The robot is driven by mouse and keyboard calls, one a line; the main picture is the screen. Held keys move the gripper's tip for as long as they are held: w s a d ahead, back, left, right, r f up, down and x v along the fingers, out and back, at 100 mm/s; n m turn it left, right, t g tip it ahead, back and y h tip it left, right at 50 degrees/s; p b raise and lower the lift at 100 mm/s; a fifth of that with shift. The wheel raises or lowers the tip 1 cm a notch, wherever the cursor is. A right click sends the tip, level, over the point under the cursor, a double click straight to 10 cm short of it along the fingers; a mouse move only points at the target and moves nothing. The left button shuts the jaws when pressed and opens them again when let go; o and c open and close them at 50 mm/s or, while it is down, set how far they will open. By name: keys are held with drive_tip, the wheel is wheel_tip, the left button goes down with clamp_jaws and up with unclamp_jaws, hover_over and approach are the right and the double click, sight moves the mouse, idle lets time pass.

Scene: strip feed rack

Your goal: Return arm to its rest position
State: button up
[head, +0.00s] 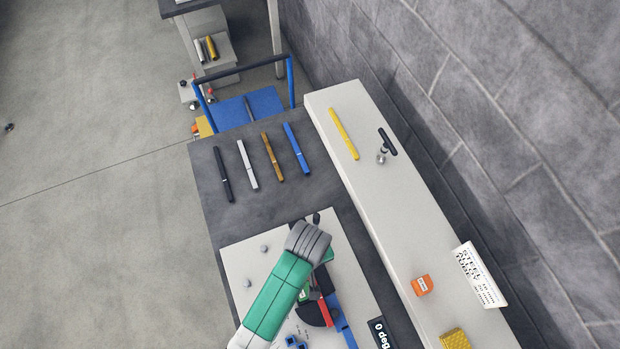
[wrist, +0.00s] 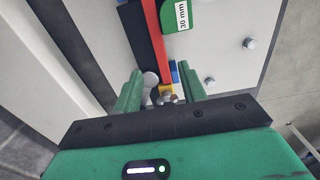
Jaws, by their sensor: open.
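My arm (head: 278,295), with green and grey covers, reaches over the white panel (head: 240,262) on the dark bench. In the wrist view, my gripper (wrist: 160,88) has its two green fingers apart. Between and beyond them are a silver bolt-like knob (wrist: 168,97), a small yellow piece and the end of a red strip (wrist: 160,40). A green block marked "30 mm" (wrist: 176,15) is beside the red strip. I cannot tell whether the fingers touch anything. In the head view, the arm hides the fingertips and part of the red and blue fixture (head: 335,305).
Black (head: 222,174), white (head: 247,165), brown (head: 272,157) and blue (head: 296,148) strips lie on the dark bench. The pale ledge at right holds a yellow strip (head: 343,134), black-handled tool (head: 386,143), orange box (head: 422,285) and sign (head: 480,275). A block wall stands beyond.

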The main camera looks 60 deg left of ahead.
drive_tip(key=shift+r, duration=0.4)
idle(0.3)
drive_tip(key=w+r+m+t+y+p, duration=0.1)
drive_tip(key=w+r+m+t+y, duration=0.2)
drive_tip(key=w+r, duration=0.8)
drive_tip(key=w+r+m+t+p, duration=0.1)
drive_tip(key=w+r+m+t, duration=0.2)
drive_tip(key=w+r+t, duration=0.8)
drive_tip(key=w+d+r+m+p, duration=0.15)
drive_tip(key=d+r, duration=0.25)
drive_tip(key=r, duration=0.8)
drive_tip(key=w+d+r+m, duration=0.1)
drive_tip(key=d+r+m, duration=0.2)
drive_tip(key=r, duration=0.9)
drive_tip(key=s+d+r+m+t+h, duration=0.1)
drive_tip(key=s+d+r+m+t, duration=0.1)
drive_tip(key=r, duration=0.8)
drive_tip(key=s+d+r+m+t+p, duration=0.1)
drive_tip(key=s+d+r+t, duration=0.4)
drive_tip(key=r, duration=0.5)
drive_tip(key=s+d+r+m+t+h+p, duration=0.1)
drive_tip(key=s+d+r+m+t, duration=0.2)
drive_tip(key=r, duration=0.7)
drive_tip(key=shift+s+d+r+t+h, duration=0.2)
drive_tip(key=shift+s+d+t+h, duration=0.15)
drive_tip(key=shift+d+t, duration=0.2)
